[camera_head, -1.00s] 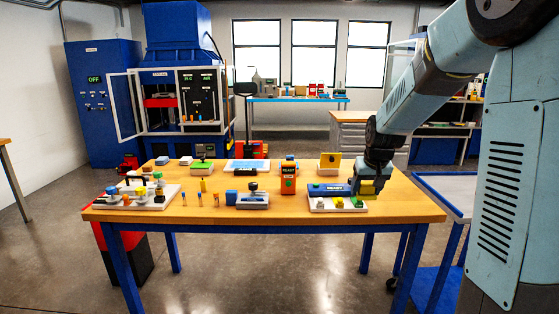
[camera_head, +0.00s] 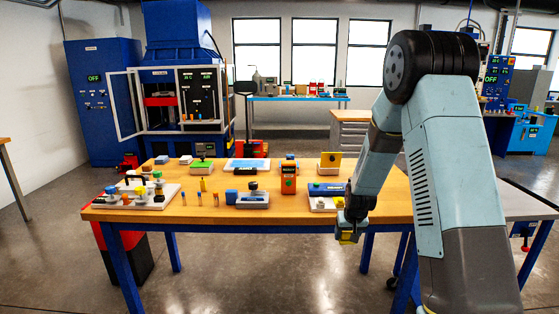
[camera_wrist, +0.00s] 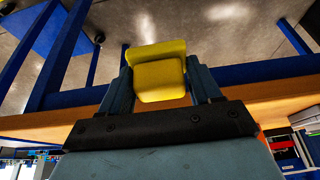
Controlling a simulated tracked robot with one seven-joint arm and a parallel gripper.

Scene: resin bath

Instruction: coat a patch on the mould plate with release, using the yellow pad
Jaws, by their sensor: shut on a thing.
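My gripper (camera_head: 349,222) is shut on the yellow pad (camera_head: 346,238), low at the table's front edge on the right. In the wrist view the pad (camera_wrist: 158,72) sits between the two fingers (camera_wrist: 160,88), its broad yellow face in plain view. A flat plate with a pale blue and white top (camera_head: 262,162) lies at the back middle of the table, away from my gripper. I cannot tell for sure whether it is the mould plate.
The wooden table (camera_head: 215,217) holds a white tray with coloured knobs (camera_head: 137,200) at left. An orange box (camera_head: 289,180) stands right of centre. A blue block on a white tray (camera_head: 325,190) lies close behind my gripper. The front strip left of my gripper is clear.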

